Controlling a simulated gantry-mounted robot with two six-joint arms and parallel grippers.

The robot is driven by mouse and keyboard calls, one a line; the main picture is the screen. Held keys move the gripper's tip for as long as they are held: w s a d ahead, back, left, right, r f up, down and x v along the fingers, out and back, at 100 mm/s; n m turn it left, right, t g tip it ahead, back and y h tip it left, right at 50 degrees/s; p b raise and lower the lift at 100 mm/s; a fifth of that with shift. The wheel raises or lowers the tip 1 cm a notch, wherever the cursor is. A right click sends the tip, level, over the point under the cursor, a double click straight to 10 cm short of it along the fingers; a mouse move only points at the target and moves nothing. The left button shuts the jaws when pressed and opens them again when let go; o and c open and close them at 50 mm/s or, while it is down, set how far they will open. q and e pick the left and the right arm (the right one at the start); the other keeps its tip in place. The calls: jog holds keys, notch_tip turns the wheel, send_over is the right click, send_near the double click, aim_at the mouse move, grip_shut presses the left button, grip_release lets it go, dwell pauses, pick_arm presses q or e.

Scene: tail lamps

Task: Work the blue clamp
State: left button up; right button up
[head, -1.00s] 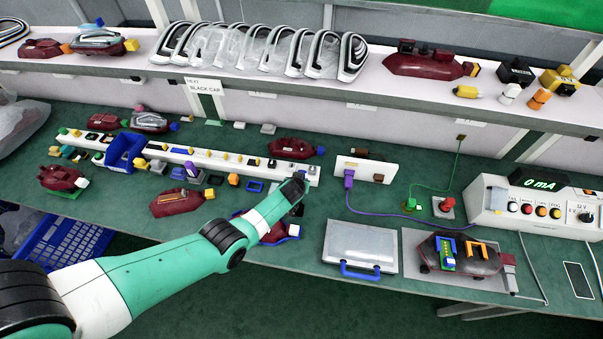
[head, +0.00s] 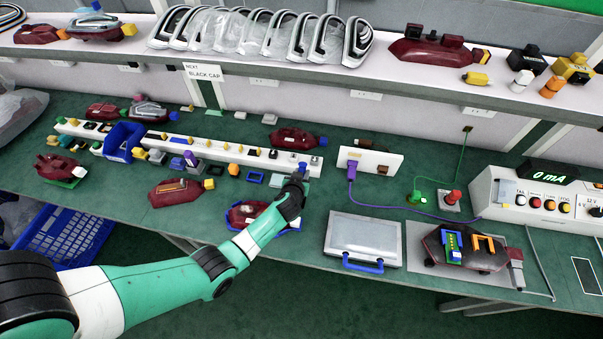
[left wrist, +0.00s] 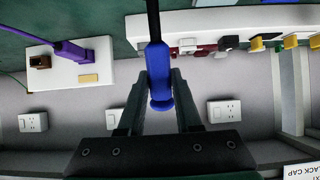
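A blue handle with a rounded end on a dark stem, apparently the blue clamp (left wrist: 158,88), sits between the fingers of my left gripper (left wrist: 160,105) in the left wrist view. Both fingers appear to press on its sides. In the head view my left gripper (head: 298,182) is at the right end of the long white rack (head: 225,151), and a bit of blue shows just beyond its tips. The clamp's base is hidden there. My right gripper is not in view.
A red lamp in a blue cradle (head: 248,214) lies just beside my left forearm. A white socket block (head: 370,160) with a purple plug stands right of the gripper. A grey case (head: 362,238) with a blue handle lies in front. Red lamps stand around the rack.

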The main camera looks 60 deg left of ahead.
pick_arm(q)
jog(key=o, duration=0.4)
jog(key=p+v, duration=0.4)
jog(key=v, duration=0.7)
jog(key=shift+d+r, duration=0.1)
jog(key=shift+s+d, duration=0.15)
jog(key=shift+s, duration=0.05)
